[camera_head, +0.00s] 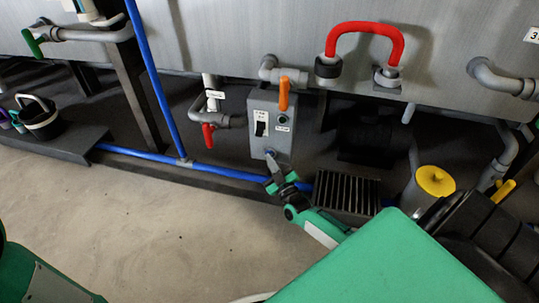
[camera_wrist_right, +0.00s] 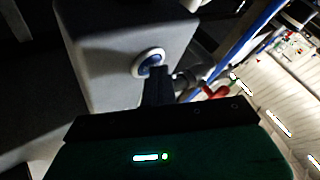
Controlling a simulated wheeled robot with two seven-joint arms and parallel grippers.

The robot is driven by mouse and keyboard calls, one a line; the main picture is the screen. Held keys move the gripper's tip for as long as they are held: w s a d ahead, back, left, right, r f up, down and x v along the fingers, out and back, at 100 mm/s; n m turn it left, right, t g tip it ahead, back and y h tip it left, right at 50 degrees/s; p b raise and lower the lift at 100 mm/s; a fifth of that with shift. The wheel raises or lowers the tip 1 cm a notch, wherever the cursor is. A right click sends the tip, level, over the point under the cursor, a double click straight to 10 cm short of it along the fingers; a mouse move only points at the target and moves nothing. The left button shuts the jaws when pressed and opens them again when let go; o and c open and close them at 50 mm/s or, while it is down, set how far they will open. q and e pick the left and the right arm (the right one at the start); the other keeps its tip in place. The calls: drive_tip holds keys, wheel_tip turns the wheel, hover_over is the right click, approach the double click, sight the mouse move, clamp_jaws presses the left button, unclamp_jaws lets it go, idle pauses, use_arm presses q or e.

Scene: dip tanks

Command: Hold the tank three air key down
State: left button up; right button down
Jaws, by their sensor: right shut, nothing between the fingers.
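A grey control box (camera_head: 271,132) hangs below the tank wall, with a black rocker switch (camera_head: 261,123), an orange handle (camera_head: 284,94) above it and small labels. A round blue key in a pale ring (camera_wrist_right: 148,62) is on the box face in the right wrist view; it is low on the box in the head view. My right gripper (camera_head: 271,159) is shut and empty, its tips at this blue key. In the wrist view the fingertips (camera_wrist_right: 157,72) overlap the key's lower edge; I cannot tell how far it is pressed. My left gripper is out of view.
A red-handled valve (camera_head: 208,136) is left of the box. A blue pipe (camera_head: 228,172) runs low behind my gripper. A red hose (camera_head: 366,30) arches on the tank wall (camera_head: 220,35). A black ribbed grate (camera_head: 345,193) and yellow-capped container (camera_head: 435,181) are to the right.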

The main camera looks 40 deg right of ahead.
idle(0.4)
drive_tip(key=shift+s+a+p, duration=0.5)
drive_tip(key=shift+a+p, duration=0.1)
drive_tip(key=s+a+p, duration=0.2)
drive_tip(key=s+a, duration=0.1)
drive_tip(key=shift+s+a+p, duration=0.15)
drive_tip(key=shift+a+p, duration=0.25)
idle(0.5)
